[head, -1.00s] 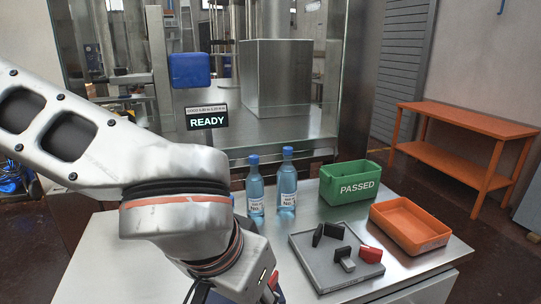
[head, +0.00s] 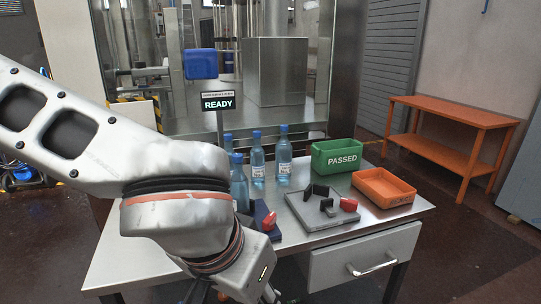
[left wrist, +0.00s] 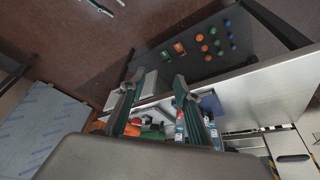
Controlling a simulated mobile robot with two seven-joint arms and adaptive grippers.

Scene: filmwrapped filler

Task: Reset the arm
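My left arm comes in from the left in the head view and bends down in front of the table (head: 330,235). Its gripper lies at the bottom edge there, mostly hidden behind the wrist. In the left wrist view my left gripper (left wrist: 156,88) has its two fingers well apart, with nothing seen held between them. The table's things show beyond and between the fingers. My right gripper is in neither view.
Blue bottles (head: 284,155) stand near my wrist. A grey tray (head: 320,219) with black and red pieces, a green PASSED bin (head: 335,157) and an orange bin (head: 383,188) are right of them. An orange bench (head: 455,115) stands farther right, with open floor before it.

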